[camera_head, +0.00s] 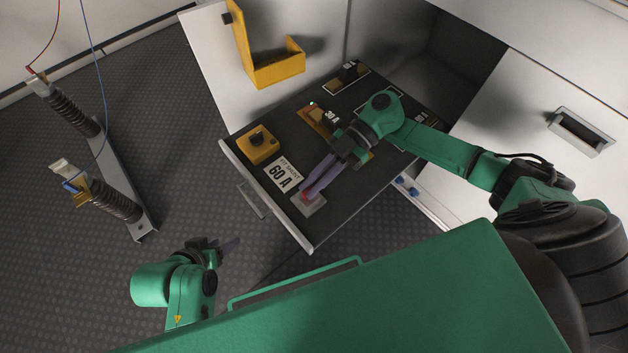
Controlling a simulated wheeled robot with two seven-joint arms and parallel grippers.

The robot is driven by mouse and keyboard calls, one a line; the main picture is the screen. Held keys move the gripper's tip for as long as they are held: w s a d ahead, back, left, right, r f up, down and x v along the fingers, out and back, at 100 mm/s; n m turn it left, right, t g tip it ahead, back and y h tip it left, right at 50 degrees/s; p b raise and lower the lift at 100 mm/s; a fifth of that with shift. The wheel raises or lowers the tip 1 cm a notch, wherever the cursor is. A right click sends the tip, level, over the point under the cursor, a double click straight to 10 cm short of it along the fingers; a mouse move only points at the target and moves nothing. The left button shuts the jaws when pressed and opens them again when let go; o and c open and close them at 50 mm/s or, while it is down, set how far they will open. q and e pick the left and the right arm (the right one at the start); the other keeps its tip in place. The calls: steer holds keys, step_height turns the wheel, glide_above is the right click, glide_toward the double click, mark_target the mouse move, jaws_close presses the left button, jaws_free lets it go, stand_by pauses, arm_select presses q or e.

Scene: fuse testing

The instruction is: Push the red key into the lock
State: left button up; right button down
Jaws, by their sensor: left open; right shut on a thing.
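The red key (306,197) is at the front of the black drawer panel, between the fingertips of my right gripper (309,190). The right gripper is shut on it, and the purple fingers point down and toward the drawer's front edge. The lock (314,207) is a small grey block on the panel, right under the key. The fingers hide part of the key, and I cannot tell how deep it sits in the lock. My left gripper (230,244) is open and empty, low at the left, outside the drawer and away from the panel.
The open drawer (265,200) has a handle on its front. Its panel carries a yellow box with a black knob (258,143), a 60 A label (283,175) and a lit green lamp (312,104). Coiled insulators (115,199) stand on the left floor.

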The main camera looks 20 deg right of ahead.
stand_by(0.4)
steer(key=c, duration=0.8)
jaws_free()
steer(key=shift+c, duration=0.2)
arm_select(q)
steer(key=shift+s+a+r+g+p, duration=0.15)
steer(key=shift+s+a+r, duration=0.1)
steer(key=shift+a, duration=0.15)
steer(key=shift+s+a+r+g+p, duration=0.15)
steer(key=shift+a+r, duration=0.05)
steer(key=shift+a, duration=0.15)
arm_select(e)
steer(key=v, duration=1.4)
steer(key=shift+d, duration=0.3)
